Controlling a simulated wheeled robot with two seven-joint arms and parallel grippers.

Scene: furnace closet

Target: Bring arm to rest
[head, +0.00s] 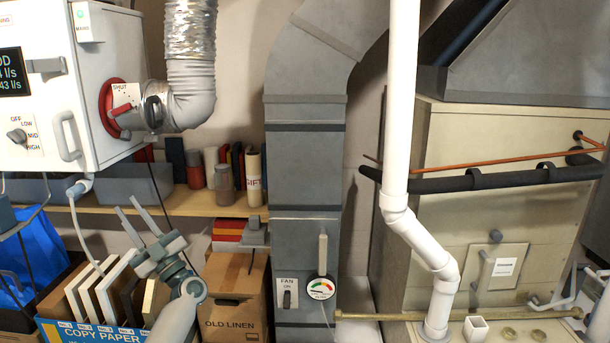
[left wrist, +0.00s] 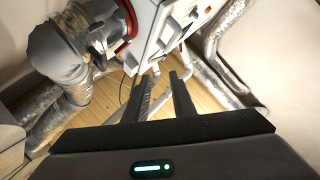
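My left gripper (head: 130,221) is in the lower left of the head view, raised in front of the shelf and above the copy paper box. Its two fingers stand apart with nothing between them. In the left wrist view the fingers (left wrist: 164,82) also show apart and empty, pointing toward the white box unit (left wrist: 175,30). In the head view that white unit (head: 65,90), with a red ring and a grey handle, hangs above and left of the gripper, apart from it. My right gripper is not in view.
A copy paper box (head: 85,334) with several panels stands below my left gripper. An old linen carton (head: 236,300) is just right of it. A wooden shelf (head: 215,205) with jars is behind. The grey duct (head: 305,165) and white pipe (head: 398,130) stand further right.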

